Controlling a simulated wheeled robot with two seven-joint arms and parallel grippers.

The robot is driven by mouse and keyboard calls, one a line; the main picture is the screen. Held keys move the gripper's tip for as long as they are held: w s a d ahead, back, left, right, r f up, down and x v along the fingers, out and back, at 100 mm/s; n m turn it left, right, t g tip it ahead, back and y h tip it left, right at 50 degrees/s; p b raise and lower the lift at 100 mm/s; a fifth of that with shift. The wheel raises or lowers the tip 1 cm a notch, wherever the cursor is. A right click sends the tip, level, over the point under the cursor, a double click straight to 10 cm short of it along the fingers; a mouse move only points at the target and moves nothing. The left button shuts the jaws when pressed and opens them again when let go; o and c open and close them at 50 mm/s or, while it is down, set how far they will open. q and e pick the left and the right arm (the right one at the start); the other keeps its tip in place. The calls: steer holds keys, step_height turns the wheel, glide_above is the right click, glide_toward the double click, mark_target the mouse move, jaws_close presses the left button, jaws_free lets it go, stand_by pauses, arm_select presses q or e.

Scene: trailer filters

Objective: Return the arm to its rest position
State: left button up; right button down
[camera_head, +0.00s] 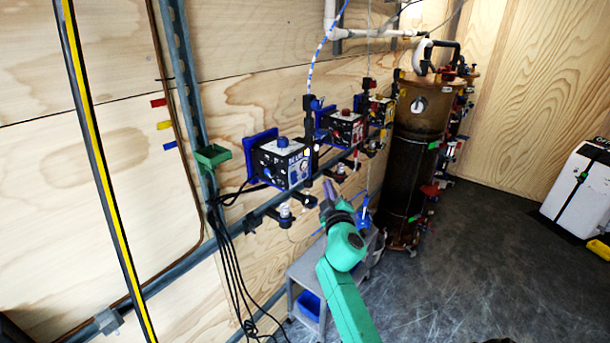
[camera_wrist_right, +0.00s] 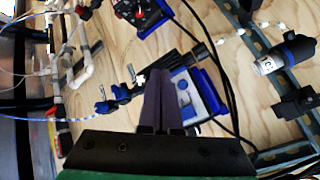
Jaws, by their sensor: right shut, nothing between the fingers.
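My right arm (camera_head: 343,270), green, reaches up from the bottom of the head view. My right gripper (camera_head: 329,190) is at its end, in front of the wall equipment and over the grey cart. In the right wrist view the two dark purple fingers (camera_wrist_right: 157,100) lie together, shut, with nothing seen between them. Behind them are a blue-backed box and black fittings on the plywood wall, apart or touching I cannot tell. My left gripper does not show in either view.
Control boxes (camera_head: 284,163) with blue backs hang on a wall rail. A grey cart (camera_head: 300,270) holds a blue bin. A tall brown tank (camera_head: 415,150) stands behind it. A white unit (camera_head: 582,195) is at the far right. Dark floor (camera_head: 480,270) lies open at the right.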

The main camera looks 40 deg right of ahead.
stand_by(0.7)
steer(key=a+f+g+y, duration=0.2)
steer(key=f, duration=0.7)
steer(key=a+f+g+y, duration=0.1)
steer(key=a+f+y, duration=0.15)
steer(key=f, duration=0.75)
steer(key=s+a+f+g+y, duration=0.1)
steer(key=s+a+f+g, duration=0.15)
steer(key=f, duration=0.45)
steer(key=s+a+f+g+y, duration=0.1)
steer(key=s+a+f, duration=0.1)
steer(key=s+f, duration=0.35)
steer(key=s+a+f+g, duration=0.1)
steer(key=s+a+f, duration=0.1)
steer(key=f, duration=0.6)
steer(key=s+a+f+g+y, duration=0.1)
steer(key=s+a+f+g, duration=0.1)
steer(key=s+f, duration=0.4)
steer(key=s+a+f+m+g, duration=0.1)
steer(key=s+f, duration=0.5)
steer(key=s, duration=1)
steer(key=s+a+f+g+y, duration=0.1)
steer(key=s+a+f+g, duration=0.2)
steer(key=s, duration=0.9)
step_height(320, 180, down, 4)
steer(key=shift+a+r+m+g+y, duration=0.2)
steer(key=shift+a+m+g+y, duration=0.15)
steer(key=shift+g, duration=0.6)
steer(key=shift+d, duration=0.1)
